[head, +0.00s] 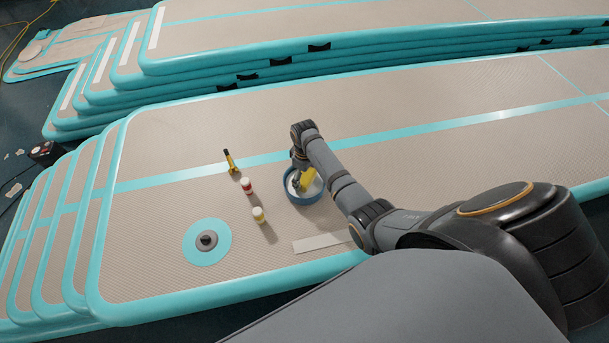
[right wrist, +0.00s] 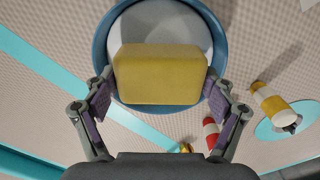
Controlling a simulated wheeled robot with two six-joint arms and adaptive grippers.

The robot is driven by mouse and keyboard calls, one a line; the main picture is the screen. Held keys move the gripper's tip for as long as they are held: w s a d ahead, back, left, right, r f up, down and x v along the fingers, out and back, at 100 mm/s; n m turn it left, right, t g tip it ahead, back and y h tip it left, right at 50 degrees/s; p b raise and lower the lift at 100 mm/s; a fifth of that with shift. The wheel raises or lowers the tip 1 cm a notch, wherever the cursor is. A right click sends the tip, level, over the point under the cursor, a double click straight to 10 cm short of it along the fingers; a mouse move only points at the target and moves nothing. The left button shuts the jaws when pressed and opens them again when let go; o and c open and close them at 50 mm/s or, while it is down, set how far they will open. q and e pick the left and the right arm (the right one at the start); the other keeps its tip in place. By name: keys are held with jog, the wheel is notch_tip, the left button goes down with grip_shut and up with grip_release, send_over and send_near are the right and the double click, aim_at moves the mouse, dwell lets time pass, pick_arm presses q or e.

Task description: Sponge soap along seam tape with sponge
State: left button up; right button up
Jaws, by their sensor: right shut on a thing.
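My right gripper (head: 303,175) is shut on a yellow sponge (right wrist: 160,75), one finger at each end of it. The sponge also shows in the head view (head: 307,179), partly hidden by the gripper. It is at a round blue basin (head: 316,202) with a pale inside; I cannot tell whether it touches the contents. The basin rim also shows behind the sponge in the right wrist view (right wrist: 106,32). A pale flat strip (head: 318,243), perhaps the seam tape, lies near the track's front edge, its right end hidden by my arm. My left gripper is not in view.
Left of the basin stand a red-and-white bottle (head: 247,186), a yellow-and-white bottle (head: 259,215) and a yellow-black tool (head: 230,162). More tracks (head: 300,65) are stacked behind.

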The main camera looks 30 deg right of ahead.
aim_at(304, 175)
jog(key=shift+f+b, duration=0.3)
jog(key=shift+f, duration=0.2)
dwell(0.4)
jog(key=shift+s+f, duration=0.1)
dwell(1.6)
jog(key=shift+p, duration=0.35)
notch_tip(304, 175, up, 7)
jog(key=p, duration=0.8)
jog(key=shift+r, duration=0.2)
jog(key=shift+f, duration=0.15)
